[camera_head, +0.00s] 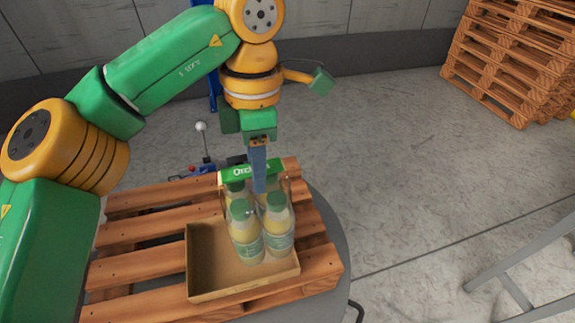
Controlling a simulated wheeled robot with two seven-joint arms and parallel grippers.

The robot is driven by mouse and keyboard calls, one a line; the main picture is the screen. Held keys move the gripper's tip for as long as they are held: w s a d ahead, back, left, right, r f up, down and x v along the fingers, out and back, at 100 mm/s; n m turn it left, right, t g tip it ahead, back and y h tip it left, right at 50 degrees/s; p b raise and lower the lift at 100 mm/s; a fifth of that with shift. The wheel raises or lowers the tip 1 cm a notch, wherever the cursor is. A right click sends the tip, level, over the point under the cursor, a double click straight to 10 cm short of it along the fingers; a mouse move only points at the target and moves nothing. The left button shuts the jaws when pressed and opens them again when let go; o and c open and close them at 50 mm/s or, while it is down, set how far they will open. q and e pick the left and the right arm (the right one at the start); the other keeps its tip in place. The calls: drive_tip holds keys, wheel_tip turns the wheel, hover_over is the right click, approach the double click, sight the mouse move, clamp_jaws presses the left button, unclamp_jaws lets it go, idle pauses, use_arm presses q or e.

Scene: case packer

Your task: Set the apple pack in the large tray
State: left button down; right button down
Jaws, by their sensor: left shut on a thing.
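The apple pack (245,237) is a group of pale yellow bottles with green caps and a green top band with white lettering. The large tray (211,262) is an open, shallow brown cardboard tray. My left gripper (258,178) points straight down and is shut on the top of the apple pack. The pack is upright over the right part of the tray, its bottle bottoms inside the tray's outline. I cannot tell whether they touch the tray floor. The left part of the tray is bare. My right gripper is not in view.
The tray lies on a wooden pallet (140,232) with slats and gaps. A device with a white-knobbed lever (201,127) stands behind the pallet. Stacked pallets (510,55) are at the back right, and a grey metal frame (515,285) at lower right. The floor between is clear.

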sight(225, 188)
use_arm(q)
drive_tip(key=a+f, duration=0.2)
drive_tip(key=w+a+f, duration=0.1)
drive_tip(key=a+f, duration=0.2)
drive_tip(key=shift+b, duration=0.3)
drive_tip(key=shift+w+a+f, duration=0.2)
drive_tip(key=shift+a+f, duration=0.3)
drive_tip(key=shift+f, duration=0.1)
drive_tip(key=shift+a+f+p, duration=0.1)
drive_tip(key=shift+f+p, duration=0.2)
wheel_tip(225, 188, down, 2)
drive_tip(key=shift+p, duration=0.5)
drive_tip(key=shift+f, duration=0.35)
drive_tip(key=c, duration=0.7)
unclamp_jaws()
drive_tip(key=shift+s, duration=0.1)
drive_tip(key=shift+o, duration=0.7)
drive_tip(key=shift+s, duration=0.1)
